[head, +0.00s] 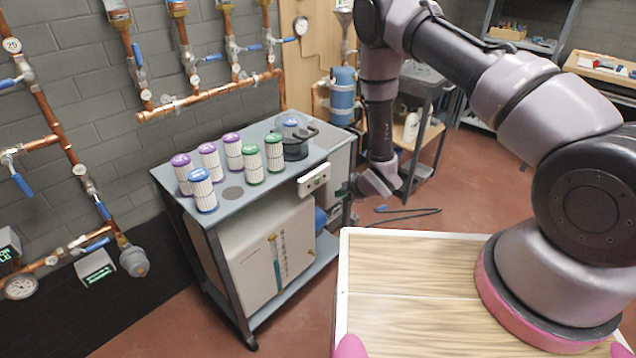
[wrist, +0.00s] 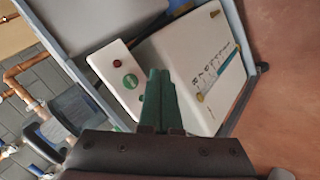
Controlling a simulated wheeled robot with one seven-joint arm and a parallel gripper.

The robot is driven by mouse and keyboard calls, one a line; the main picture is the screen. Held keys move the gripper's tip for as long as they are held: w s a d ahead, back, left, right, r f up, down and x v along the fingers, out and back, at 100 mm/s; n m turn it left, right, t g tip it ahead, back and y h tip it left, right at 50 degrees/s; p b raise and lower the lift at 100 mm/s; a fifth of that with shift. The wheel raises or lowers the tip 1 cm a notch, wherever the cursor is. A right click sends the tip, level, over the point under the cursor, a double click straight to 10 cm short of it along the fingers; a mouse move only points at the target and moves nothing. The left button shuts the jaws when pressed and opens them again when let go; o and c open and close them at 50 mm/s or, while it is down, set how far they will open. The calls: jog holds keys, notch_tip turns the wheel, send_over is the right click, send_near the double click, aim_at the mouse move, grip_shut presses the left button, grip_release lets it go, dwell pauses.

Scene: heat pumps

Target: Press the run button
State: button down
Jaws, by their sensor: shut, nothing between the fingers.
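A white control panel (head: 314,180) is fixed at the front right edge of the cart top. In the wrist view the panel (wrist: 112,70) shows a small red button (wrist: 118,63) and a larger green button (wrist: 130,81) with a pale mark I cannot read. A smaller green spot (wrist: 141,98) sits beside my fingers, partly hidden. No label tells which one is the run button. My gripper (wrist: 159,72) is shut and empty, with its green fingers reaching past the panel's edge. In the head view my gripper (head: 344,189) is just right of the panel. Contact cannot be told.
The cart (head: 236,200) carries several filter cartridges (head: 233,152) and a dark pump-like unit (head: 293,145). A white box (head: 262,262) stands on its lower shelf. Copper pipes (head: 210,97) run along the wall. Open red floor (head: 455,190) lies right of the cart.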

aim_at(317, 185)
jog(key=w+a, duration=0.3)
jog(key=a, duration=0.2)
jog(key=shift+w, duration=0.4)
dwell(1.8)
jog(key=shift+w+a, duration=0.25)
jog(key=shift+a, duration=0.05)
jog(key=shift+w+a, duration=0.2)
jog(key=shift+a, duration=0.15)
dwell(0.6)
jog(key=shift+d, duration=0.1)
jog(key=shift+s+d, duration=0.45)
jog(key=shift+d, duration=0.1)
jog(key=shift+d, duration=0.1)
jog(key=shift+s+d, duration=0.8)
jog(key=shift+d, duration=0.15)
jog(key=shift+s+d, duration=0.75)
jog(key=shift+d, duration=0.2)
